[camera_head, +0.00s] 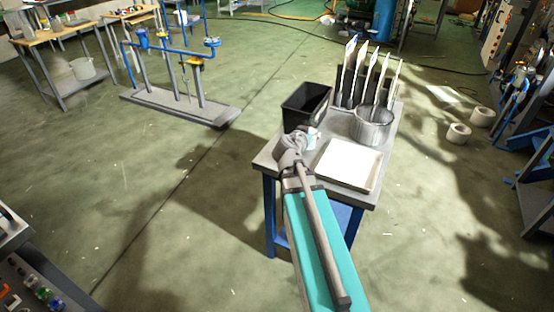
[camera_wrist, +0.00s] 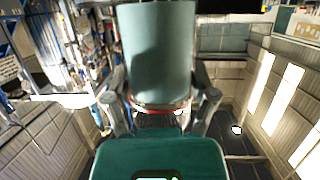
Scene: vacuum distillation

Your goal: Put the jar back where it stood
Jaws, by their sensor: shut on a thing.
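The jar (camera_wrist: 157,50) is a grey-green cylinder with a thin reddish line at its near end. It sits between the two fingers of my gripper (camera_wrist: 160,100) in the wrist view, and the fingers are shut on its sides. In the head view my gripper (camera_head: 306,135) is over the left edge of a small grey-topped table (camera_head: 335,137). Only a small pale part of the jar (camera_head: 313,141) shows there, and the gripper hides the rest. I cannot tell whether the jar touches the tabletop.
A black bin (camera_head: 304,101) stands just behind my gripper. A metal pot (camera_head: 372,128), a white tray (camera_head: 348,164) and a rack of upright pale plates (camera_head: 365,78) fill the table's right and back. A blue pipe stand (camera_head: 180,105) stands on the floor to the left.

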